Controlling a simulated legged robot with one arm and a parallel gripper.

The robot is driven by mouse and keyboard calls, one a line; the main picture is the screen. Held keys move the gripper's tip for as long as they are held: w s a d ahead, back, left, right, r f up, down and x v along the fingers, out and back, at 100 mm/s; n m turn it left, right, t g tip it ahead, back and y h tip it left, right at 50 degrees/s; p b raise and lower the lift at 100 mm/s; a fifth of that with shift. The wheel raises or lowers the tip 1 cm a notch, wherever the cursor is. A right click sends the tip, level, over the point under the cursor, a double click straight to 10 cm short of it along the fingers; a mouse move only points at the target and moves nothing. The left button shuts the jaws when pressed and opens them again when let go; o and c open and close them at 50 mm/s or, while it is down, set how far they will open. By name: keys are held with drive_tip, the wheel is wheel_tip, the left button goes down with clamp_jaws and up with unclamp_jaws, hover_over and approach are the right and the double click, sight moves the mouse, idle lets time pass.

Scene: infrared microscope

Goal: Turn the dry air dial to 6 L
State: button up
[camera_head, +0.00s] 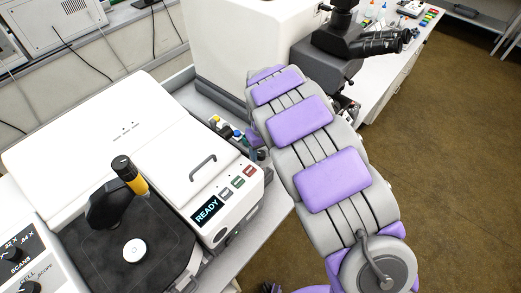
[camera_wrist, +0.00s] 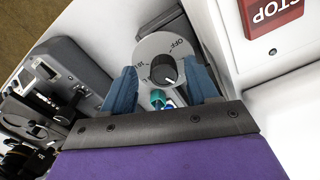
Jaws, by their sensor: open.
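The dial is a dark round knob (camera_wrist: 161,66) on a light grey plate (camera_wrist: 152,45) in the wrist view. The plate is marked OFF at the upper right, with other marks too small to read surely. A small white mark shows on the knob's lower right edge. My gripper (camera_wrist: 161,77) is open, with one blue finger to the left and one to the right of the knob. I cannot tell whether either finger touches it. In the head view my arm hides the dial and most of the gripper.
A white instrument with a READY display (camera_head: 207,211) and coloured buttons stands left of my arm. A red STOP button (camera_wrist: 272,13) is at the wrist view's upper right. A microscope (camera_head: 352,42) stands beyond my arm. Open floor (camera_head: 455,140) lies to the right.

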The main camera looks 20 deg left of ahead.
drive_tip(key=shift+d, duration=0.25)
drive_tip(key=shift+c, duration=0.7)
drive_tip(key=shift+a+f, duration=0.15)
drive_tip(key=shift+a, duration=0.75)
drive_tip(key=c, duration=0.6)
drive_tip(key=shift+d, duration=0.25)
drive_tip(key=shift+c, duration=1.4)
drive_tip(key=shift+d, duration=0.1)
